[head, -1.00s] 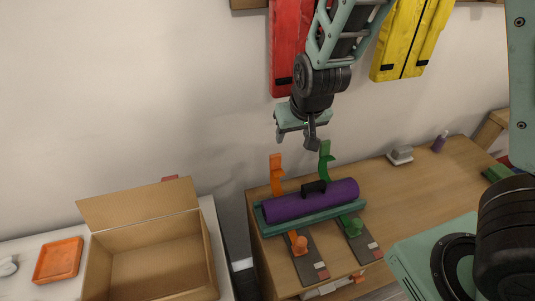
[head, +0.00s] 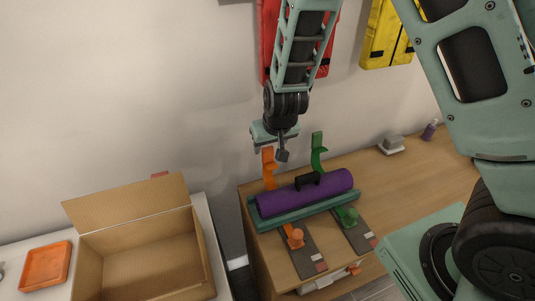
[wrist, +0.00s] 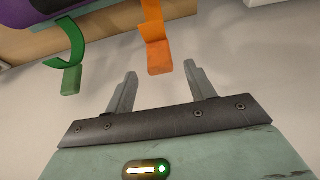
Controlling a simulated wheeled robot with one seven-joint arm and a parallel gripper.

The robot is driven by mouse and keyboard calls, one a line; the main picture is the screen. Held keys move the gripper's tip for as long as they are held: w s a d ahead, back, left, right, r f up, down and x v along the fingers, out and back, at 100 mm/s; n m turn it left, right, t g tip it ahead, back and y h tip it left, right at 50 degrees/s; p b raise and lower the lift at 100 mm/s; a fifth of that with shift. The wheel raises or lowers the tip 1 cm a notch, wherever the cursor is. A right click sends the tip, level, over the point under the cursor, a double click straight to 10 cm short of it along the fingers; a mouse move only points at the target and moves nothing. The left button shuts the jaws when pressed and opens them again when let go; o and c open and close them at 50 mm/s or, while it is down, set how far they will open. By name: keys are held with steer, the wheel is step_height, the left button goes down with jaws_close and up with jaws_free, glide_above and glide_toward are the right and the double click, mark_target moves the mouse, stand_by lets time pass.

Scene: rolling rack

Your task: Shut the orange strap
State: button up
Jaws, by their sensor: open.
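The orange strap (head: 268,170) stands upright behind the purple roll (head: 305,193), at its left part, with its upper end free. An orange buckle piece (head: 294,236) sits in front of the roll on a dark plate. My gripper (head: 270,149) is open and empty, near the top of the orange strap. In the wrist view the strap's free end (wrist: 159,58) hangs beyond and between the open fingers (wrist: 156,92), apart from them. I cannot tell whether anything touches in the head view.
A green strap (head: 318,153) stands upright to the right, with its green buckle (head: 347,216) in front. The roll has a black handle and lies on a teal tray (head: 262,224). An open cardboard box (head: 140,253) stands at left.

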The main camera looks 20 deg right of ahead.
mark_target(268, 149)
steer(key=shift+x, duration=2.6)
jaws_close()
steer(key=shift+w, duration=0.1)
